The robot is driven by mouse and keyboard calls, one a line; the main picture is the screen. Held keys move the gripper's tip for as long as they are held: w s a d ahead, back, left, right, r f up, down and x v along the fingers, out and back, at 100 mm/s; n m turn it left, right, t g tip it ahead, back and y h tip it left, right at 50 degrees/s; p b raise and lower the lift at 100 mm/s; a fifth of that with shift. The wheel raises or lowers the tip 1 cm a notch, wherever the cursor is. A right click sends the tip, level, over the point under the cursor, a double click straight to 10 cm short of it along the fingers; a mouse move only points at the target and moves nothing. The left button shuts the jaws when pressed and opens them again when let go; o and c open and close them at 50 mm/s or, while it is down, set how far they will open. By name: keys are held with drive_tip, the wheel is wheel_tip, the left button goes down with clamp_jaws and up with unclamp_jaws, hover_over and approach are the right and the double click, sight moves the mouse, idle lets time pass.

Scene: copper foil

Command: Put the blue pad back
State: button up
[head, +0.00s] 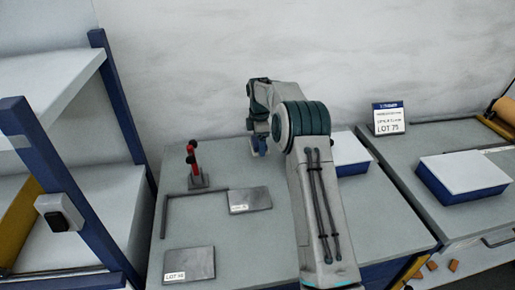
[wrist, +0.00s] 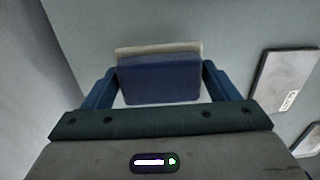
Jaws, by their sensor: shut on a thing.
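My gripper (wrist: 160,72) is shut on the blue pad (wrist: 160,82), a blue block with a pale strip along its far edge. Its two blue fingers press on the left and right sides of the pad. In the head view my gripper (head: 259,144) points down over the back of the middle table, right of the red clamp. Only a little blue shows there, and the arm hides much of that area. I cannot tell the pad's exact height above the table.
A red upright clamp (head: 195,168), a dark corner rail (head: 165,215) and two grey labelled plates (head: 250,199) (head: 190,262) are on the middle table. White-topped blue boxes (head: 349,152) (head: 464,172) stand right, near a LOT 75 sign (head: 389,118). A blue-posted shelf (head: 115,85) bounds the left.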

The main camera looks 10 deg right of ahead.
drive_tip(key=shift+w+a+f, duration=0.25)
drive_tip(key=shift+a+f, duration=0.05)
drive_tip(key=shift+f, duration=0.05)
drive_tip(key=shift+f+p, duration=0.45)
drive_tip(key=shift+f, duration=1.45)
